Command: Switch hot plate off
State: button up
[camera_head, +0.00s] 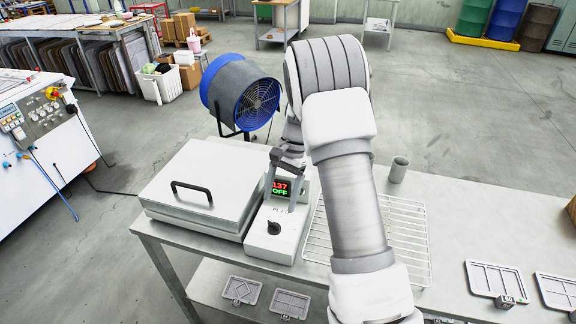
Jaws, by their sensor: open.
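The hot plate (196,222) is a flat grey box with a closed lid and a black bar handle, on the left part of the table. Its control box (262,243) joins it on the right. The display (280,188) reads 137 in red and OFF in green. A black knob (273,228) sits on the front part of the control box. My gripper (280,164) is above and just behind the display, apart from the knob and holding nothing that I can see. My arm partly hides it, and its fingers are small here.
A wire rack (318,238) lies right of the control box, partly behind my arm. A grey cup (398,169) stands behind it. Framed plates (496,281) lie on the right of the table (450,205). A blue fan (240,95) stands behind the table.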

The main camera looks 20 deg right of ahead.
jog(key=v, duration=1)
jog(key=shift+r, duration=0.25)
jog(key=shift+w, duration=0.1)
jog(key=s+a+r+n+t+h, duration=0.1)
jog(key=s+a+r+n+t, duration=0.1)
jog(key=s+r, duration=0.4)
jog(key=s+a+r+n+t+h, duration=0.1)
jog(key=s+a+r+n+t, duration=0.15)
jog(key=s+r, duration=0.45)
jog(key=s+n+t+h, duration=0.1)
jog(key=s+n+t, duration=0.2)
jog(key=s, duration=1.2)
jog(key=a+n, duration=0.1)
jog(key=n, duration=0.2)
jog(key=shift+f+t+h, duration=0.3)
jog(key=shift+f+t, duration=0.05)
